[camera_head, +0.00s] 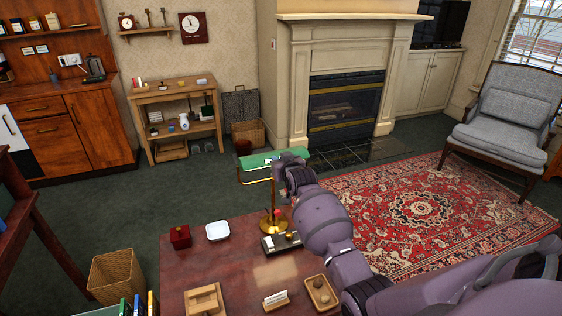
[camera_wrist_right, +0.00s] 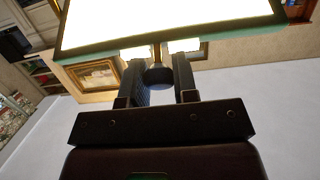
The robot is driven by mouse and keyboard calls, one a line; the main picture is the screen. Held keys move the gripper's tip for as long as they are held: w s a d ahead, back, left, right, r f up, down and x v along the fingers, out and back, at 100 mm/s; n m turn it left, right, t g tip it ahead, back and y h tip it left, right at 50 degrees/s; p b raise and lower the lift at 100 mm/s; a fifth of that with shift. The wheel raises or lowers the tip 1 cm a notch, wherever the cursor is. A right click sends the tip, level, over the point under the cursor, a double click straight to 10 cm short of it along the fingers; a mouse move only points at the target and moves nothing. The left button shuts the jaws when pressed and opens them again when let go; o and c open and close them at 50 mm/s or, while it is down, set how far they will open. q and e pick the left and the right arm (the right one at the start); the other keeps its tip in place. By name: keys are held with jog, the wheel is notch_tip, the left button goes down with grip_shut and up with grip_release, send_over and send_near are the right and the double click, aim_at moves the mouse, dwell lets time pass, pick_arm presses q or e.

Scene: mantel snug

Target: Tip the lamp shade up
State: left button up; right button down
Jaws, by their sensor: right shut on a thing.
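The desk lamp has a green shade (camera_head: 256,159) and a brass stem and round base (camera_head: 273,223) on the reddish desk. My right gripper (camera_head: 284,163) is at the right end of the shade. In the right wrist view the shade's bright, lit underside (camera_wrist_right: 170,22) fills the top, with a green rim. A dark round part shows between the fingers. The left gripper is not in view.
On the desk (camera_head: 232,262) are a small red box (camera_head: 180,237), a white dish (camera_head: 218,231), a wooden tray (camera_head: 321,293), a wooden holder (camera_head: 204,300) and a card stand (camera_head: 276,300). A wicker basket (camera_head: 117,275) stands left of the desk.

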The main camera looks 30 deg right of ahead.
jog(key=shift+f, duration=0.1)
jog(key=c, duration=0.9)
grip_release()
jog(key=shift+s, duration=0.1)
jog(key=shift+s+a, duration=0.1)
jog(key=shift+s, duration=0.15)
jog(key=v, duration=0.5)
jog(key=p+v, duration=0.1)
jog(key=v, duration=0.4)
jog(key=shift+r, duration=0.25)
